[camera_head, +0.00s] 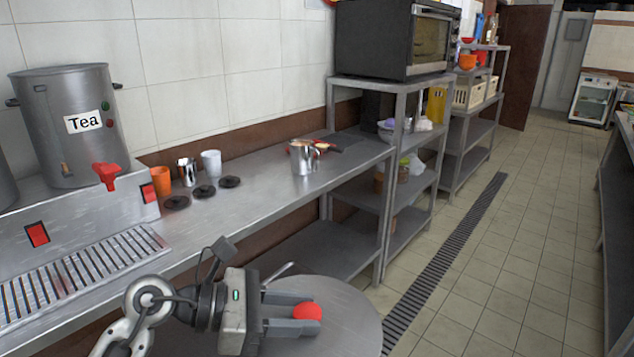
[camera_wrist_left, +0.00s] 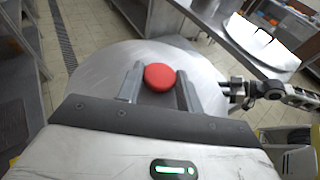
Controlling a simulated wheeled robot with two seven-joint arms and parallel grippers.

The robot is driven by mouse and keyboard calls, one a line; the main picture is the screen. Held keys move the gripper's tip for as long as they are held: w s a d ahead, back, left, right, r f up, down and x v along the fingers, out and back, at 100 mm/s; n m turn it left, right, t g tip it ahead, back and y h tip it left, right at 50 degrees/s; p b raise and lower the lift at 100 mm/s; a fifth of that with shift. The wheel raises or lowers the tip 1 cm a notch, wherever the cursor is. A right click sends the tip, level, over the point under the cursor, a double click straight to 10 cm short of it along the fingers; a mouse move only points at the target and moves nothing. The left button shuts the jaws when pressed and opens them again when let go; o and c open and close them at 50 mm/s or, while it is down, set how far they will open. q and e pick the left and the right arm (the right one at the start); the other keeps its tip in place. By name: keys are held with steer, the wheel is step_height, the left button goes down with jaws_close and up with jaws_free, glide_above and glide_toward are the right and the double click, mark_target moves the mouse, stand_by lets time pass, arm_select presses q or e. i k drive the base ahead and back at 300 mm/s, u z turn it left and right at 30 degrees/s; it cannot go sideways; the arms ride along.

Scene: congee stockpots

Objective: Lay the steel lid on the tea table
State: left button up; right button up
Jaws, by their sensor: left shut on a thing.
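The steel lid (camera_head: 352,305) is a wide round disc with a red knob (camera_head: 307,311). My left gripper (camera_head: 292,317) is shut on the knob, with one finger on each side. The left wrist view shows the knob (camera_wrist_left: 160,77) between the fingers and the lid (camera_wrist_left: 100,75) spreading around it. The lid is low in the head view, in front of the steel tea table (camera_head: 262,198), which carries the urn marked Tea (camera_head: 75,150). What is under the lid is hidden. Part of my right arm with its gripper (camera_wrist_left: 232,90) shows beside the lid in the left wrist view; its jaws are unclear.
An orange cup (camera_head: 161,181), a steel cup (camera_head: 187,172), a white cup (camera_head: 211,163) and dark discs stand near the urn. A steel pot (camera_head: 303,158) stands farther along. The tabletop between them is bare. A shelf rack with an oven (camera_head: 395,40) stands beyond.

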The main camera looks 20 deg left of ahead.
mark_target(234, 203)
steer(key=z, duration=0.45)
steer(key=i, duration=1.2)
steer(key=u, duration=0.85)
steer(key=i, duration=0.8)
steer(key=u, duration=0.95)
